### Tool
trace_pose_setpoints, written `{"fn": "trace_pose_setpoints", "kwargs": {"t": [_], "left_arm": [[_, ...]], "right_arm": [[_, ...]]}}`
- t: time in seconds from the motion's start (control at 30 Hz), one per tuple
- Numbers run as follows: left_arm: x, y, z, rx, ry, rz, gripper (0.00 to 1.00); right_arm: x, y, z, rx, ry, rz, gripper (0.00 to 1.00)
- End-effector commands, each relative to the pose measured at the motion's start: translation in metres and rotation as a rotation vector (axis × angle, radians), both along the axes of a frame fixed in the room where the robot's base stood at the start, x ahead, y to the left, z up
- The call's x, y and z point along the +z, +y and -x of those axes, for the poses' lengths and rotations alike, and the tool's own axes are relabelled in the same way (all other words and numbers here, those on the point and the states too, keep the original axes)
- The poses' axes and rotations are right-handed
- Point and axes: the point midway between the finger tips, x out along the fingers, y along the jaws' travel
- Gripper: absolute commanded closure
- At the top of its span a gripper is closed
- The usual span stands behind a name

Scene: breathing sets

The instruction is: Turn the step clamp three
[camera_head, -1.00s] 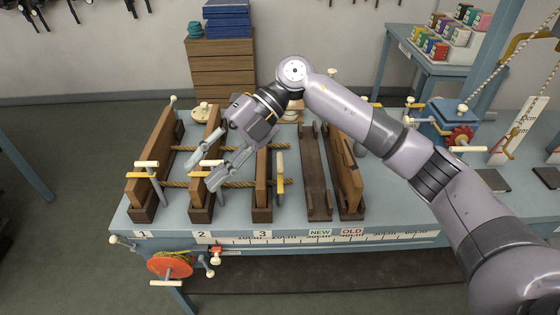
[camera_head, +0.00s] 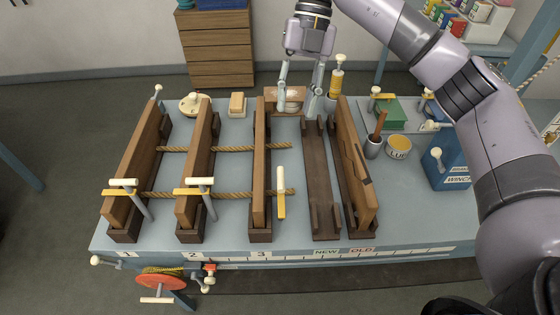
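Clamp three (camera_head: 281,200) is at the near end of the third upright board (camera_head: 260,165), just right of it, where the lower rope ends. Its cream handle and yellow bar both lie lengthwise, pointing toward me. Clamp one (camera_head: 124,187) and clamp two (camera_head: 199,186) have their cream handles and yellow bars crosswise over their boards. My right gripper (camera_head: 297,108) is behind clamp three at the table's back, fingers apart and pointing down. My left gripper is out of view.
Two ropes run crosswise through the boards. Right of board three are an empty dark trough (camera_head: 320,190) and a leaning board (camera_head: 352,175). A brush pot (camera_head: 373,147), glue tin (camera_head: 398,146) and blue winch (camera_head: 447,160) stand farther right.

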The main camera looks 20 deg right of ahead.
Motion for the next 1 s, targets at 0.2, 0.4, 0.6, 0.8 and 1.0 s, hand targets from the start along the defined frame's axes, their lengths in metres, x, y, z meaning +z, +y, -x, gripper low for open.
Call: {"fn": "trace_pose_setpoints", "kwargs": {"t": [0.2,0.4,0.6,0.8,1.0], "left_arm": [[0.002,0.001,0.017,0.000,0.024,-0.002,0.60],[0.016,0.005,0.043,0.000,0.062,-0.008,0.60],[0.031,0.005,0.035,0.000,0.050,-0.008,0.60],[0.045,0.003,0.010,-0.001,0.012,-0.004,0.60],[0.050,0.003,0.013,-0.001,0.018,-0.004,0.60]], "right_arm": [[-0.023,0.007,0.009,0.003,0.006,0.000,0.67],[-0.059,0.019,0.023,0.002,0.005,0.000,0.67],[-0.098,0.031,0.038,0.002,0.005,0.000,0.67],[-0.132,0.042,0.050,0.002,0.004,-0.001,0.67],[-0.151,0.048,0.055,0.001,0.002,-0.001,0.67]]}}
